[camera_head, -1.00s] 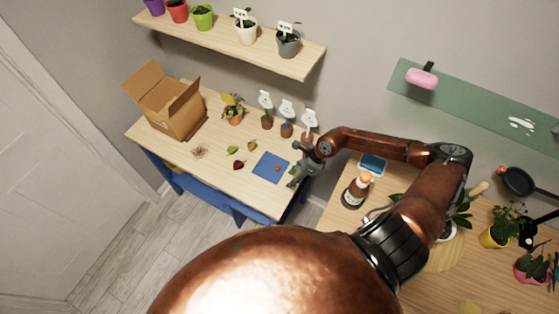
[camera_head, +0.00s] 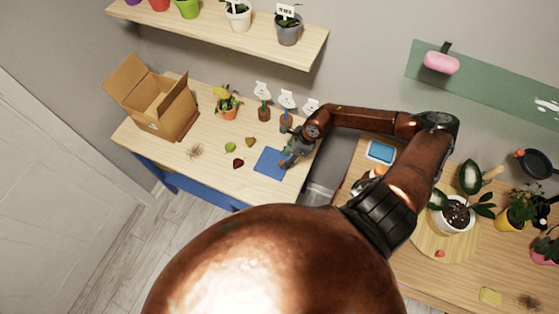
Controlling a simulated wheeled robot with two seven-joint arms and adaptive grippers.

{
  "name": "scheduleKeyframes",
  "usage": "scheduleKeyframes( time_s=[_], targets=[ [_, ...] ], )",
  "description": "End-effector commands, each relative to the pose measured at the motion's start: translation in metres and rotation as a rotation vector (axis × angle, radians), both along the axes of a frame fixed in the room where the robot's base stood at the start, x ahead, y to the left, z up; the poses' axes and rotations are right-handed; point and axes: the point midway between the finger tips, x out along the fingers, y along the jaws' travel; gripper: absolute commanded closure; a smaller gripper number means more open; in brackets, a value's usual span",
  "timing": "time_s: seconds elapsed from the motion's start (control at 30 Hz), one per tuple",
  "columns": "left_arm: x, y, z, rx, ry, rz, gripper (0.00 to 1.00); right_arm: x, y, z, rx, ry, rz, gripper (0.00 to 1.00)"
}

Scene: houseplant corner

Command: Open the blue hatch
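The blue hatch (camera_head: 269,163) is a flat blue square in the top of the left wooden table, near its right front part. It lies flat and looks shut. My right gripper (camera_head: 286,161) is over the right edge of the hatch and covers part of it. The small knob on the hatch is hidden behind the gripper. The gripper is small and dark here, so I cannot tell whether its fingers are open or shut, or whether they touch the hatch. My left gripper is not in view.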

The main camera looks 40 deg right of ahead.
Motion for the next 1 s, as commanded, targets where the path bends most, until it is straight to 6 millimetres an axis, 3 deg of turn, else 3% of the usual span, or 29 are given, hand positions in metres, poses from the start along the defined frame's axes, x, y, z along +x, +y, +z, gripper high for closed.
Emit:
scheduleKeyframes(
  time_s=[0.03, 0.13, 0.33, 0.47, 0.8, 1.0],
  targets=[
    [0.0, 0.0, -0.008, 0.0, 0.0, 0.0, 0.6, -0.001, 0.002, -0.012, 0.002, 0.001, -0.002, 0.63],
    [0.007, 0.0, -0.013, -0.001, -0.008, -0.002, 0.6, -0.001, 0.003, -0.023, 0.001, 0.002, -0.008, 0.63],
    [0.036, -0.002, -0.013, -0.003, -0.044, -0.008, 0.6, -0.001, 0.003, -0.026, 0.001, -0.001, -0.013, 0.63],
    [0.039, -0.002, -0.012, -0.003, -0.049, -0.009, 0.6, -0.002, 0.003, -0.025, 0.001, 0.0, -0.014, 0.63],
    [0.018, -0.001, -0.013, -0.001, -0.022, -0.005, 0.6, -0.001, 0.004, -0.025, 0.001, 0.0, -0.012, 0.86],
    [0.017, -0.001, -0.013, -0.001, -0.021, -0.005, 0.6, -0.001, 0.004, -0.025, 0.001, -0.001, -0.011, 1.0]
  ],
)
